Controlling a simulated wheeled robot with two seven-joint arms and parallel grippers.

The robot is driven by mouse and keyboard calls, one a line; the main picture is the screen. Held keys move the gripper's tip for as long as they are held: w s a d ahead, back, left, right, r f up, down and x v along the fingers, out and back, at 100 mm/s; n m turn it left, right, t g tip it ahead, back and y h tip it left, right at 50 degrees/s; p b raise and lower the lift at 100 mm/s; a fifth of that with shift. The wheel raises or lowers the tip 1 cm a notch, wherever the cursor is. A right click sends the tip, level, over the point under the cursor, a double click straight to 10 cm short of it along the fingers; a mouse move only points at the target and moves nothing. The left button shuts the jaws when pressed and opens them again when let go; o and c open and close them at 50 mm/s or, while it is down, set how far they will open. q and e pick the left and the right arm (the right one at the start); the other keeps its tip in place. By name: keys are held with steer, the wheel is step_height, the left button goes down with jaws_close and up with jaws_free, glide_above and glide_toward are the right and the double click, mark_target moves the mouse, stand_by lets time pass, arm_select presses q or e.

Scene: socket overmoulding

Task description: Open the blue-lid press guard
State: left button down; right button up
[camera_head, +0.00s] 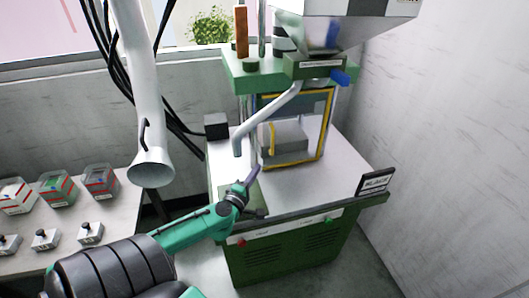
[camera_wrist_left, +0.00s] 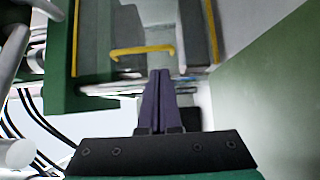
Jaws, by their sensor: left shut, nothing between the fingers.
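The press guard (camera_head: 324,128) is a clear panel with yellow edging on the front of the green press, and it appears shut. Its yellow handle (camera_head: 271,138) is on the left side of the panel, and the handle also shows in the left wrist view (camera_wrist_left: 142,50). My left gripper (camera_head: 256,170) has purple fingers, shut and empty. It is in front of the guard, below the handle and apart from it. In the left wrist view its fingertips (camera_wrist_left: 160,72) point toward the handle. My right gripper is in neither view.
The green press (camera_head: 240,70) stands on a grey-topped bench (camera_head: 312,190). A blue part (camera_head: 340,77) juts from the press head. A pale pipe (camera_head: 270,116) slopes down left of the guard. A white duct (camera_head: 140,95) hangs at left, above a table with several small boxes (camera_head: 58,188).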

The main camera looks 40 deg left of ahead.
mark_target(269, 146)
arm_select(q)
steer(key=shift+n+y, duration=0.3)
steer(key=shift+y, duration=0.1)
steer(key=x, duration=0.9)
steer(key=shift+w+a+f, duration=0.25)
steer(key=shift+a, duration=0.2)
steer(key=shift+w, duration=0.3)
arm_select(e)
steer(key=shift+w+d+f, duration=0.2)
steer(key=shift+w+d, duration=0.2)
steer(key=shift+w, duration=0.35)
arm_select(q)
steer(key=shift+d, duration=0.1)
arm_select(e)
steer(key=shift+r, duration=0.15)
